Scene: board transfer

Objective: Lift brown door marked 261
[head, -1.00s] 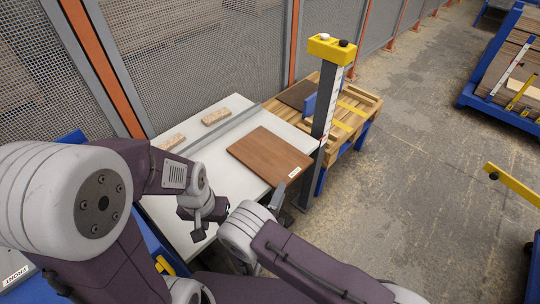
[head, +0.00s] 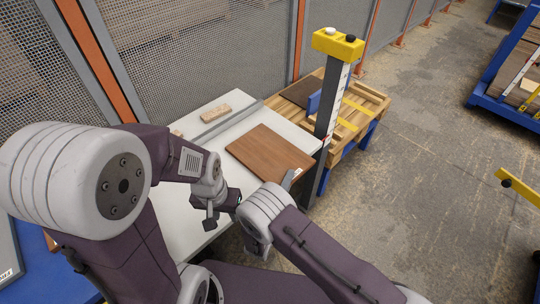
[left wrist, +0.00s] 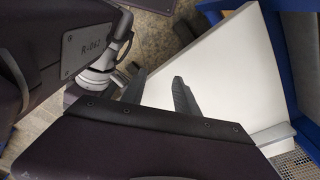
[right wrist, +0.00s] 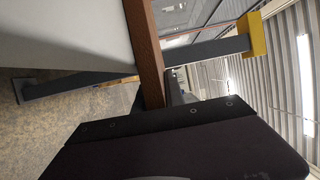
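The brown door (head: 268,152) lies flat on the white table (head: 182,232), with a small white label near its front right corner; the number is too small to read. Its edge (right wrist: 143,45) shows upright in the right wrist view. My right gripper (right wrist: 155,80) is at that edge, one finger on each side of it, and looks open; part of the left finger is hidden. In the head view a right finger (head: 288,179) shows at the door's near corner. My left gripper (left wrist: 160,76) is open and empty, at the table's near side, apart from the door.
A grey post with a yellow top (head: 338,44) stands at the table's right corner. A wooden pallet (head: 362,112) is behind it. A small wooden block (head: 214,113) lies behind a grey rail on the table. Mesh fence (head: 190,50) closes the back.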

